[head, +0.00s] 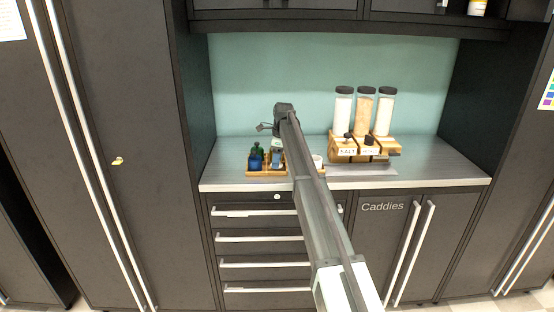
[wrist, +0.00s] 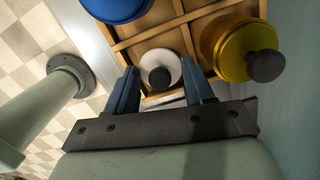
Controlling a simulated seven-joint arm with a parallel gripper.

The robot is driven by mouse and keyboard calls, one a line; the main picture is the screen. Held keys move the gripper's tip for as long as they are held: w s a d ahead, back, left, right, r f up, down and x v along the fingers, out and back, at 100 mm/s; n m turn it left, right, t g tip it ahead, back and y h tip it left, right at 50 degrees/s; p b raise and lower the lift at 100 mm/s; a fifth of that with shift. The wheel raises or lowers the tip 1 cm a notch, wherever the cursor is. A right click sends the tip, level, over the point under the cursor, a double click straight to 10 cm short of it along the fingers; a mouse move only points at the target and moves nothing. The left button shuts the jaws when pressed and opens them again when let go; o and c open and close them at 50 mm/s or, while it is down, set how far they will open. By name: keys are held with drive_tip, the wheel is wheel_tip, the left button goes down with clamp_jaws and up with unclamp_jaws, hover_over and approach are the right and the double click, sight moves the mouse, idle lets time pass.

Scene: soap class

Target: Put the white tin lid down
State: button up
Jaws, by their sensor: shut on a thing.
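The white tin lid (wrist: 145,62) with a dark round knob shows in the wrist view between the two blue fingers of my gripper (wrist: 159,74). My gripper is shut on the lid, above the near edge of a wooden compartment tray (wrist: 168,33). The exact contact with the fingers is unclear. In the head view my gripper (head: 276,144) is over the tray (head: 268,173) on the counter, and the lid cannot be made out there. A small white container (head: 318,161) stands right of the tray, partly behind my arm.
A blue item (wrist: 115,8) and a yellow tin (wrist: 226,42) with a dark knob sit in the tray. A wooden rack (head: 343,153) with three tall jars (head: 365,110) stands on the right of the counter (head: 222,180). Overhead cabinets hang above.

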sight(281, 165)
drive_tip(key=shift+f, duration=0.4)
drive_tip(key=o, duration=0.8)
drive_tip(key=shift+o, duration=0.9)
drive_tip(key=shift+r, duration=0.2)
drive_tip(key=r, duration=0.4)
drive_tip(key=d+r, duration=0.1)
drive_tip(key=r, duration=0.7)
drive_tip(key=shift+s+d+r, duration=0.15)
drive_tip(key=shift+d+r, duration=0.1)
drive_tip(key=shift+r, duration=0.15)
